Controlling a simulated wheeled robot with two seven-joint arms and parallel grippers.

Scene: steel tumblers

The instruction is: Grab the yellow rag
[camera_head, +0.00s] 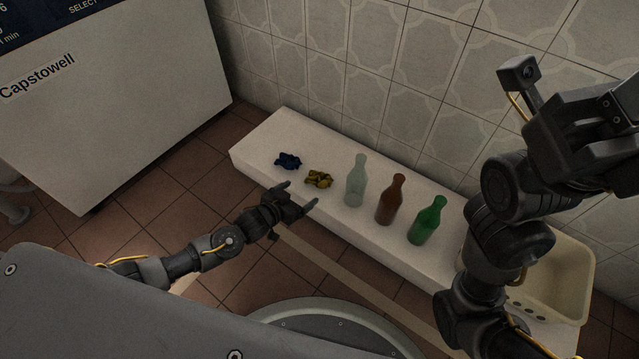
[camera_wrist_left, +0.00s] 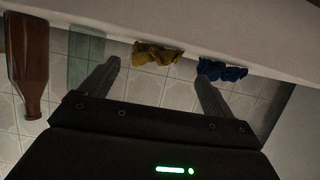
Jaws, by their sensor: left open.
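The crumpled yellow rag (camera_head: 319,179) lies on a white bench, between a blue rag (camera_head: 288,160) and a clear bottle (camera_head: 356,180). My left gripper (camera_head: 299,194) is open and empty at the bench's front edge, just short of the yellow rag. In the left wrist view the yellow rag (camera_wrist_left: 156,53) shows beyond and between the two open fingers (camera_wrist_left: 158,82), and the blue rag (camera_wrist_left: 221,70) is by the right finger. My right arm is raised at the right of the head view; its fingertips cannot be made out.
A brown bottle (camera_head: 391,200) and a green bottle (camera_head: 427,221) stand on the white bench (camera_head: 262,135) right of the clear bottle. A cream basin (camera_head: 570,275) is at its right end. A tiled wall (camera_head: 400,70) runs behind; a white cabinet (camera_head: 130,110) stands left.

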